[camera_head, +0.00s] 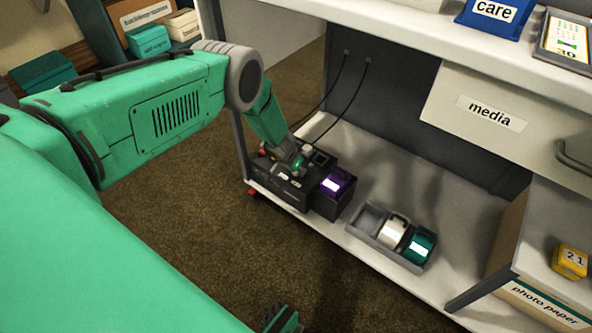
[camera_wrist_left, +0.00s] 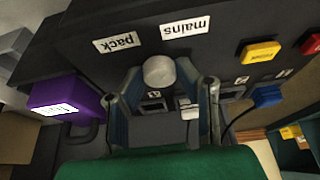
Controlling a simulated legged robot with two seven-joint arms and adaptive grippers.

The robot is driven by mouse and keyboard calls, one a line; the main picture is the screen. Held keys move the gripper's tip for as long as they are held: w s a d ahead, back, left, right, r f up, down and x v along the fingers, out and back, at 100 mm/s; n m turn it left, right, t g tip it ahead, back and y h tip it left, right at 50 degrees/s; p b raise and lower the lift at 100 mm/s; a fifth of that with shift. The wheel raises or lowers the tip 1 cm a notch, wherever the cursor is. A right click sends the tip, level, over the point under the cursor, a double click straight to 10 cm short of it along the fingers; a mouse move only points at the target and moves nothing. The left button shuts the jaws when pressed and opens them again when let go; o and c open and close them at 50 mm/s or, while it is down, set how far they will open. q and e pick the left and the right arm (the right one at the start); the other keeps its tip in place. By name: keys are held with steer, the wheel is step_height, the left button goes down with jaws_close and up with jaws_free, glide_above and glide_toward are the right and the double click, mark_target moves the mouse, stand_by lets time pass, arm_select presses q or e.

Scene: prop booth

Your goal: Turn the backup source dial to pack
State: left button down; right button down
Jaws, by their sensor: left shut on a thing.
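The backup source dial (camera_wrist_left: 158,72) is a pale round knob on a dark unit (camera_head: 292,190), under upside-down labels "pack" (camera_wrist_left: 116,42) and "mains" (camera_wrist_left: 186,28) in the left wrist view. My left gripper (camera_wrist_left: 162,88) is shut on the knob, one finger on each side. In the head view the left gripper (camera_head: 298,163) reaches down onto the top of the unit. I cannot make out a pointer mark on the knob. A green and dark part of mine, probably the right gripper (camera_head: 281,319), shows at the bottom edge, cut off.
A purple pack (camera_head: 337,183) sits at the unit's right end. A grey tray (camera_head: 368,217) beside it holds a white pack (camera_head: 393,232) and a teal pack (camera_head: 420,246). The counter (camera_head: 380,42) overhangs the shelf.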

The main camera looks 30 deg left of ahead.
arm_select(q)
steer(key=shift+n, duration=0.4)
steer(key=n+y, duration=0.1)
steer(key=n, duration=0.2)
steer(key=shift+d+y, duration=0.15)
steer(key=shift+y, duration=0.15)
steer(key=n+g+y, duration=0.1)
steer(key=n, duration=0.4)
steer(key=shift+d, duration=0.15)
steer(key=n+g+y, duration=0.1)
steer(key=n, duration=0.2)
steer(key=n+g, duration=0.1)
steer(key=n, duration=0.2)
steer(key=shift+w+y, duration=0.15)
steer(key=shift+y, duration=0.25)
steer(key=shift+d+n+g, duration=0.1)
steer(key=shift+n+g, duration=0.2)
steer(key=shift+n, duration=0.7)
steer(key=shift+w+d+n, duration=0.1)
steer(key=shift+n, duration=0.5)
steer(key=shift+d, duration=0.15)
steer(key=c, duration=1.3)
jaws_free()
steer(key=shift+o, duration=0.4)
